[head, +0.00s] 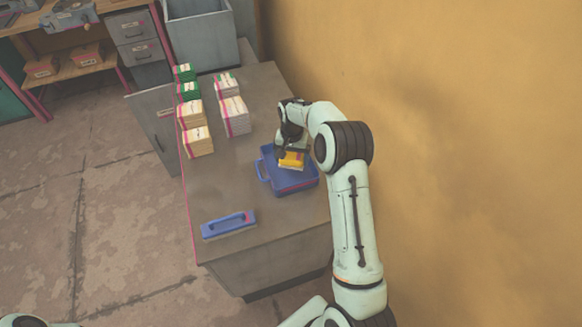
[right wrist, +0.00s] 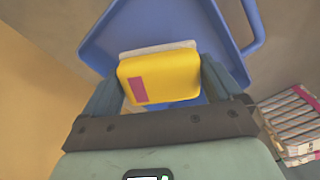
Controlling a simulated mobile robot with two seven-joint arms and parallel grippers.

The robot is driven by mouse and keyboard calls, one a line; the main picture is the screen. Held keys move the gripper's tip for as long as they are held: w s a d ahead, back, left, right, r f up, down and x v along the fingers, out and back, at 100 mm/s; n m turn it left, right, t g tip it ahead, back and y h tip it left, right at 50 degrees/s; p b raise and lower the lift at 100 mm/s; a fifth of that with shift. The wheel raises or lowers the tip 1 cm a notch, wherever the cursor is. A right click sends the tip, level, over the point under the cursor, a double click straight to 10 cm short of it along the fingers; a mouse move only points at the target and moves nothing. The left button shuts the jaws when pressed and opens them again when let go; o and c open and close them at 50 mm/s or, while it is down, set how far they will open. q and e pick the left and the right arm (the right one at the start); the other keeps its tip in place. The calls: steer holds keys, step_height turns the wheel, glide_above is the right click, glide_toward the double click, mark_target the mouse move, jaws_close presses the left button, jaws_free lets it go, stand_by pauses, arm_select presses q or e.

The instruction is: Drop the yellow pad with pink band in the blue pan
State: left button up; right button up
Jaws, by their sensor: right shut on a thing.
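The blue pan (head: 305,186) stands on the grey cabinet top, close to the yellow wall. The yellow pad with a pink band (head: 292,159) is over the pan's far part in the head view. My right gripper (head: 283,151) is shut on the pad. In the right wrist view, the yellow pad (right wrist: 160,80) sits between the two fingers, its pink patch facing the camera, with the blue pan (right wrist: 180,22) behind it. I cannot tell whether the pad touches the pan floor. My left gripper is not in view.
The yellow wall (head: 460,150) rises close on the right. The cabinet top left of the pan is clear.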

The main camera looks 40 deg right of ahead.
steer(key=shift+f, duration=0.75)
steer(key=o, duration=0.7)
step_height(320, 180, up, 13)
steer(key=shift+r, duration=0.2)
